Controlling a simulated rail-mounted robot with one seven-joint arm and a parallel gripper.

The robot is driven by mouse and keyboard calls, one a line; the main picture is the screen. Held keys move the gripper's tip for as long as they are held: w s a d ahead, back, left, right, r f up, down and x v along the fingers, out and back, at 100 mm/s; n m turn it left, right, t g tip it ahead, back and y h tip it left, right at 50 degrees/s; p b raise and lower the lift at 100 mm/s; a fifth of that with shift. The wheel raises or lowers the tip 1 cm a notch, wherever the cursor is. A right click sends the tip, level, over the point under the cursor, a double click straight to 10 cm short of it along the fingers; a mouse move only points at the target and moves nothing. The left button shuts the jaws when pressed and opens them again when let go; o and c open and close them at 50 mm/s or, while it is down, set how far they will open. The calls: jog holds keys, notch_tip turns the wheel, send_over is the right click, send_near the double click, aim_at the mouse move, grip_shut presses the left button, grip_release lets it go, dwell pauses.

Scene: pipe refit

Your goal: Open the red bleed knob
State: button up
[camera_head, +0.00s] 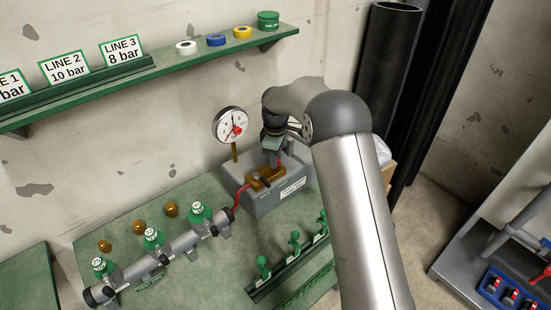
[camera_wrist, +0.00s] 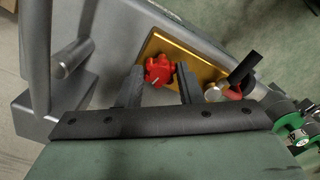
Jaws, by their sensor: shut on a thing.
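The red bleed knob (camera_wrist: 157,70) is a small lobed knob with a pale line on it. It sits on a brass block (camera_wrist: 198,62) on top of the grey test pump (camera_head: 268,203). In the wrist view my gripper (camera_wrist: 158,76) has one dark finger on each side of the knob, shut on it. In the head view my gripper (camera_head: 272,150) points down over the brass block (camera_head: 265,179), and I cannot clearly make out the knob there. A round white gauge (camera_head: 231,125) with a red needle stands behind the pump.
A red hose (camera_head: 239,196) runs from the pump to a grey pipe (camera_head: 180,246) with several green-capped fittings. Green pegs stand in a rack (camera_head: 290,267) in front. A shelf (camera_head: 160,70) with line signs and tape rolls runs along the wall. Dark tubes (camera_head: 388,60) stand behind my arm.

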jog(key=m+b, duration=0.1)
jog(key=m, duration=0.2)
jog(key=shift+m+b, duration=0.3)
jog(key=shift+m, duration=0.1)
jog(key=m+b, duration=0.1)
jog(key=m, duration=0.3)
jog(key=m+b, duration=0.1)
jog(key=m, duration=0.4)
jog(key=shift+r, duration=0.1)
jog(key=m, duration=0.3)
jog(key=shift+m, duration=0.3)
jog(key=m, duration=1.1)
jog(key=shift+m, duration=0.4)
jog(key=shift+w+m+p, duration=0.1)
jog(key=shift+m+p, duration=0.25)
jog(key=shift+m, duration=1.85)
